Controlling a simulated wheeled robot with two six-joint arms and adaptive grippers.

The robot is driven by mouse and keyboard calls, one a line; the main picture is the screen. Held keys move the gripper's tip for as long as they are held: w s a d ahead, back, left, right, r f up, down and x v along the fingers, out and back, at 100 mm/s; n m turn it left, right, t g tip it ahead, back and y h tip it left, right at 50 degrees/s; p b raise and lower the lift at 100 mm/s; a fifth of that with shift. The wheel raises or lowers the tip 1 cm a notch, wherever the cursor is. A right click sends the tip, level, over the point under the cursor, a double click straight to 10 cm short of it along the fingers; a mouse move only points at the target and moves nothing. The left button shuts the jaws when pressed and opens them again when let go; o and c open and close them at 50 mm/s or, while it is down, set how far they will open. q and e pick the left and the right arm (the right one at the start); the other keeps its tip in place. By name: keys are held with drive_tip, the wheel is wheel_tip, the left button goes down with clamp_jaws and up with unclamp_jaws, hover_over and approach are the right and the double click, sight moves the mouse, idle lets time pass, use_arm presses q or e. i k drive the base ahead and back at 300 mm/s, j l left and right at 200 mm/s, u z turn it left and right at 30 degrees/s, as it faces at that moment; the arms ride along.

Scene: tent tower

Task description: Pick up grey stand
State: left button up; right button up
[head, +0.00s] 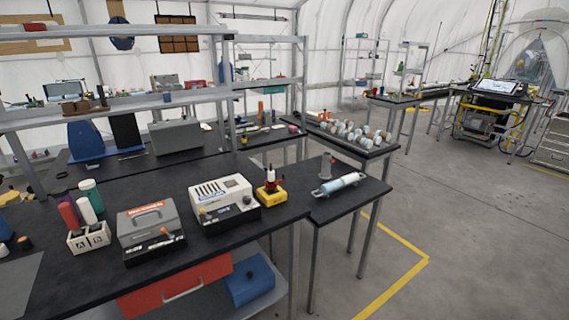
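A small upright grey post on a base, which looks like the grey stand (326,166), is on the small black table (372,196) right of the middle. A pale blue cylinder with metallic ends (339,184) lies on its side just in front of it. Whether the two touch I cannot tell. Neither of my grippers is in view.
Left of the stand are a yellow-based device (270,198), a white instrument box (222,200) and a grey case (148,225) on the long black bench (215,257). Another table behind holds several pale cylinders (350,130). Open floor (460,220) lies to the right.

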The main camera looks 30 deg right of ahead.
sight(325, 174)
drive_tip(key=i+l+u, duration=0.25)
drive_tip(key=l, duration=0.9)
drive_tip(key=i+l+u, duration=0.3)
drive_tip(key=l, duration=0.9)
drive_tip(key=l+u, duration=0.25)
drive_tip(key=l, duration=0.95)
drive_tip(key=k, duration=0.05)
